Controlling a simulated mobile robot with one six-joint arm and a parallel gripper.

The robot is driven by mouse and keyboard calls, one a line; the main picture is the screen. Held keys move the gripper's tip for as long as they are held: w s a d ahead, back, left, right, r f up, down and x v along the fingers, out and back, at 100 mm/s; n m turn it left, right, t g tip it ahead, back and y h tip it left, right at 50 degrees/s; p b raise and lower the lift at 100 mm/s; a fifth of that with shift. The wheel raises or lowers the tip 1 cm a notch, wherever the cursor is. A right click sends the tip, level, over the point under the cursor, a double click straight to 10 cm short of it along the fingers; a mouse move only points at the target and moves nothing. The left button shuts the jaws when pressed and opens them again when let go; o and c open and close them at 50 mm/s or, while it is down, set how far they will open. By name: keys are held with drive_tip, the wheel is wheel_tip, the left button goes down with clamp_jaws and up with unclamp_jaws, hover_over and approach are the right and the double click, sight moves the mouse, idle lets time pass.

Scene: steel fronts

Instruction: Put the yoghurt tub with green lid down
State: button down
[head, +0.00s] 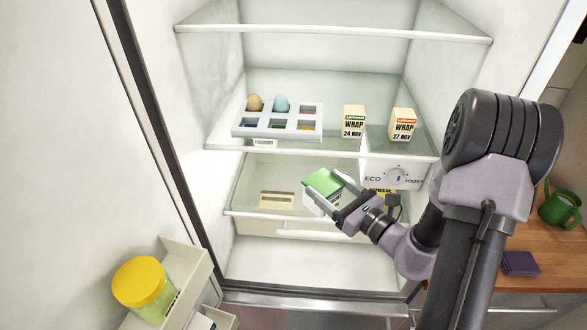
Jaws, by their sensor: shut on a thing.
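The yoghurt tub with green lid (322,181) is in my gripper (328,190), inside the open fridge. The tub has a white body and a flat green top, and it is slightly tilted in the picture. My gripper is shut on it, with the fingers along its sides. The tub shows in front of the lower glass shelf and drawer area; I cannot tell whether its base touches anything. The lower part of the tub is partly hidden by my gripper.
An egg tray (278,133) with two eggs and two wrap cartons (354,122) (403,125) stand on the middle shelf (320,151). A control dial (397,174) sits below it. A yellow-lidded jar (143,288) is in the door rack.

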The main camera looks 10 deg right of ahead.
drive_tip(key=shift+w+a+f+b, duration=0.25)
drive_tip(key=shift+w+a+f, duration=0.55)
drive_tip(key=shift+w, duration=0.75)
drive_tip(key=shift+w+a+f+b, duration=0.3)
drive_tip(key=shift+w+a+f, duration=0.5)
drive_tip(key=shift+w, duration=0.75)
drive_tip(key=shift+w+a+f+b, duration=0.25)
drive_tip(key=shift+w+a+f, duration=0.55)
drive_tip(key=shift+w, duration=0.75)
drive_tip(key=shift+c, duration=1)
unclamp_jaws()
